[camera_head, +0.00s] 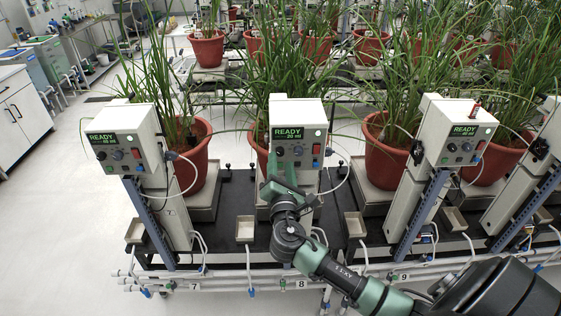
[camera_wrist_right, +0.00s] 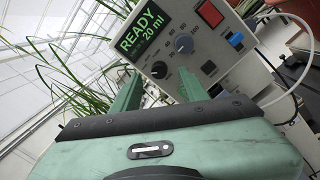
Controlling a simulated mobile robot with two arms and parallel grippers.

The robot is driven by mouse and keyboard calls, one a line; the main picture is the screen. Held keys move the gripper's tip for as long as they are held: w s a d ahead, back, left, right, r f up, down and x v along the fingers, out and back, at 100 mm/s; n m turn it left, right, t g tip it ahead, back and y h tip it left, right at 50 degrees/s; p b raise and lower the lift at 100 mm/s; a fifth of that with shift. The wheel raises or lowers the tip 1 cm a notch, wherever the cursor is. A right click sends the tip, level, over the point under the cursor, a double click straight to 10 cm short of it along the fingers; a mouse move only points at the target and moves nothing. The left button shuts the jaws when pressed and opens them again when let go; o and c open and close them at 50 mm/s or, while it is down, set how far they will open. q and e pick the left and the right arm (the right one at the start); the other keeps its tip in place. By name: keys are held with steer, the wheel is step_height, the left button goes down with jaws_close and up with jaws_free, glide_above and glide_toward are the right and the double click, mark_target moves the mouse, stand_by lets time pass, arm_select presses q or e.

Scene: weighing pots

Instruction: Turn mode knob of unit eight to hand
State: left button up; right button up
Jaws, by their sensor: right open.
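Unit eight is the middle white control box (camera_head: 298,116), above the rail label 8. Its green display reads READY 20 ml. Lettering by the knobs is too small to read, so I cannot tell surely which is the mode knob. My right gripper (camera_head: 283,168) is in front of the panel's lower left. In the wrist view the open, empty fingers (camera_wrist_right: 160,77) stand either side of the black knob's line; contact is not visible.
Similar units stand left (camera_head: 125,140) and right (camera_head: 460,130). Potted plants (camera_head: 196,160) with long leaves stand behind. A white tube (camera_head: 342,178) loops at unit eight's right side. White pipes run along the bench's front edge. Floor at left is clear.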

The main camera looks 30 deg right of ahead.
steer(key=b+v, duration=0.1)
steer(key=v, duration=0.4)
stand_by(0.4)
steer(key=s+a+f+m+g+y+b, duration=0.1)
steer(key=s+f+m+g+y, duration=0.15)
steer(key=f, duration=1.15)
steer(key=s+f+m+g+y+b, duration=0.1)
steer(key=s+f+g+b, duration=0.15)
steer(key=f, duration=1.05)
steer(key=s+a+f+m+g+y+b, duration=0.1)
steer(key=s+f+m+g+y, duration=0.2)
steer(key=f, duration=1.1)
steer(key=s+a+f+m+g+y+b, duration=0.1)
steer(key=s+f+m, duration=0.3)
steer(key=s+f, duration=0.5)
steer(key=s+a+f+m+g+y+b, duration=0.1)
steer(key=s+a+f+m+g, duration=0.2)
steer(key=s+f, duration=0.6)
steer(key=s+a+f+m+g+y+b, duration=0.1)
steer(key=s+f+m, duration=0.5)
steer(key=s, duration=1.4)
steer(key=a+f+g+b, duration=0.1)
steer(key=a+f+g, duration=0.1)
steer(key=a+f, duration=0.1)
steer(key=shift+f, duration=0.3)
